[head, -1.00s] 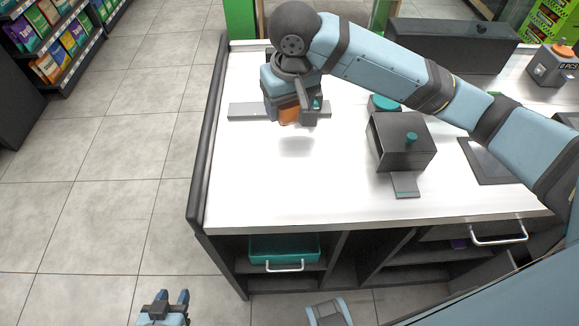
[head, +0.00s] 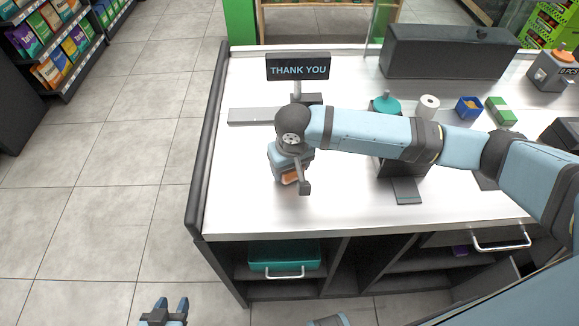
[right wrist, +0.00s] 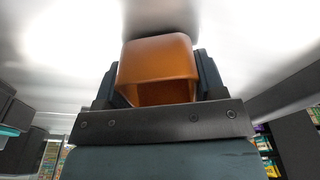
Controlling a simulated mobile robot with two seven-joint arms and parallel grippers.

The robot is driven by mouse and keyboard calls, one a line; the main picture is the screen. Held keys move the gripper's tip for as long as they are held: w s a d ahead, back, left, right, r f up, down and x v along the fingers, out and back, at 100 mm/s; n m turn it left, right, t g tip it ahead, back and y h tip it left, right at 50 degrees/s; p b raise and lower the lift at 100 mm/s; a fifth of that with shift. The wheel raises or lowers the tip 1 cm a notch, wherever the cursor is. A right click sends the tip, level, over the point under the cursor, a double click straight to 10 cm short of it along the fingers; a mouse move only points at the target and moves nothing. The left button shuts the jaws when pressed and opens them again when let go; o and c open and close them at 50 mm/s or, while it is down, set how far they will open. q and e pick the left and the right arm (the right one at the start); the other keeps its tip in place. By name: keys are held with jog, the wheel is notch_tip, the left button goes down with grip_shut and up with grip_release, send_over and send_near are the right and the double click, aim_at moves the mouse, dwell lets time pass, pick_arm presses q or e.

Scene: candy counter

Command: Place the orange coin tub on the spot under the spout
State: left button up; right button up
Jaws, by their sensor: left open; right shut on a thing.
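The orange coin tub (head: 290,178) is between the fingers of my right gripper (head: 293,179), over the left part of the white counter. Most of it is hidden by the gripper in the head view. In the right wrist view the tub (right wrist: 158,60) fills the space between the fingers, with a hollow side showing. I cannot tell its height above the counter. A dark box with a sloping grey tongue (head: 407,190) stands to its right, partly behind my arm. I cannot tell where the spot under the spout is. My left gripper (head: 171,303) is open and empty, low over the floor.
A THANK YOU sign (head: 298,67) stands behind, near a flat grey plate (head: 252,115). A teal-lidded item (head: 386,104), white roll (head: 428,106), blue box (head: 468,107) and green box (head: 502,111) stand right. The counter's front left is clear.

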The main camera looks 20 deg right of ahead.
jog(key=shift+f, duration=0.3)
jog(key=o, duration=1)
jog(key=shift+f, duration=0.1)
